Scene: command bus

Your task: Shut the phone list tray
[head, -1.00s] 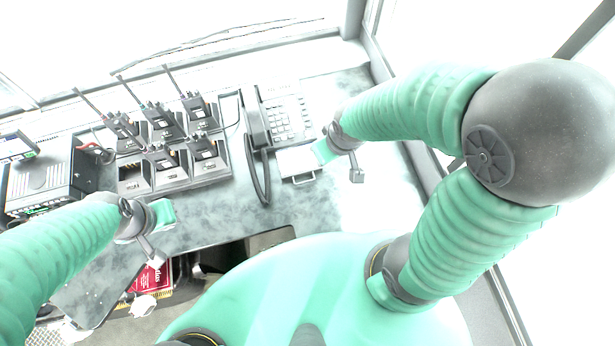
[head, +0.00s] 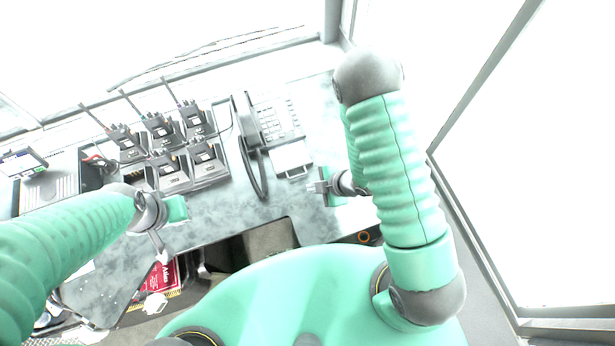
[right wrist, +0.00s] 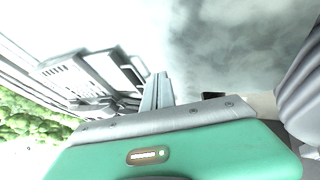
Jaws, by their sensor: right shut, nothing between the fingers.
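The desk phone (head: 275,120) stands on the desk with its handset along its left side. Its pale phone list tray (head: 291,158) sticks out from under the near edge. My right gripper (head: 312,187) is shut and empty, just in front of the tray's near edge and pointing left; I cannot tell whether it touches. In the right wrist view its shut fingers (right wrist: 158,91) show beside the phone (right wrist: 88,75). My left gripper (head: 162,256) hangs over the desk's front edge at the left, far from the tray; its finger gap is too small to read.
A charger rack with several radios (head: 170,150) stands left of the phone. A dark radio unit (head: 50,190) is at the far left. The desk (head: 235,205) is clear in front of the phone.

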